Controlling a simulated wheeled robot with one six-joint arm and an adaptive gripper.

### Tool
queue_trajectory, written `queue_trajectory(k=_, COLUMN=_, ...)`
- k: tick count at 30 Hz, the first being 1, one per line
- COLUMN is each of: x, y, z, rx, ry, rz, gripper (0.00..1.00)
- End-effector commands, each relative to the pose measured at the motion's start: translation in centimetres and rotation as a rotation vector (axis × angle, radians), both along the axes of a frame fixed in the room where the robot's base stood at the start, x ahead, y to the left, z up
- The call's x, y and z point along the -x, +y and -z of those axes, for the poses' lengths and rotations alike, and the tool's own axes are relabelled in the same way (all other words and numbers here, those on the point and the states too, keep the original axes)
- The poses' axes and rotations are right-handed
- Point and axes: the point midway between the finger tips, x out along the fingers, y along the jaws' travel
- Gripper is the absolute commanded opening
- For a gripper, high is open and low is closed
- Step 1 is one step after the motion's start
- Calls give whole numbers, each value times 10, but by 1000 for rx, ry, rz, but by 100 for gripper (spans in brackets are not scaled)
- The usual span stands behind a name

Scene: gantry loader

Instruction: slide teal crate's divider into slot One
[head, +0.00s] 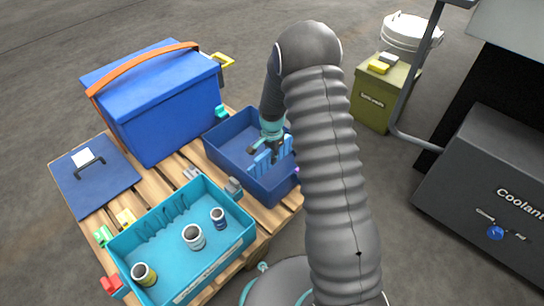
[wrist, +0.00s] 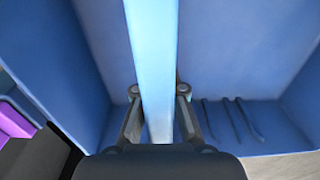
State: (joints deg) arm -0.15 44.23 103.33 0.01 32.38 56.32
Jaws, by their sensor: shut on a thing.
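My gripper (head: 265,151) is low over the dark blue crate (head: 228,150), shut on a light blue divider (head: 262,163). In the wrist view the divider (wrist: 152,60) is a pale strip seen edge-on between the two fingers (wrist: 158,118), with blue crate walls around it. I cannot tell whether it touches the crate floor. The teal crate (head: 225,254) stands at the front of the pallet, apart from my gripper. Its far inner wall shows several slot ribs (head: 165,222); no slot label reads clearly. Three cans (head: 194,238) stand in it.
A closed blue box (head: 150,105) with an orange strap stands behind on the wooden pallet (head: 190,172). A blue lid (head: 80,185) with a black handle lies at left. A dark coolant unit (head: 490,185) and an olive box (head: 375,100) stand right. Small clips surround the teal crate.

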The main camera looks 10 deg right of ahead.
Motion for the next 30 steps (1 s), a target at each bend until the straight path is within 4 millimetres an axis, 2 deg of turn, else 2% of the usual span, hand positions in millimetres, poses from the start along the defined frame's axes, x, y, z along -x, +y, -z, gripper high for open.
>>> queue_trajectory(k=30, x=0, y=0, z=31, rx=0, ry=0, rz=0, gripper=0)
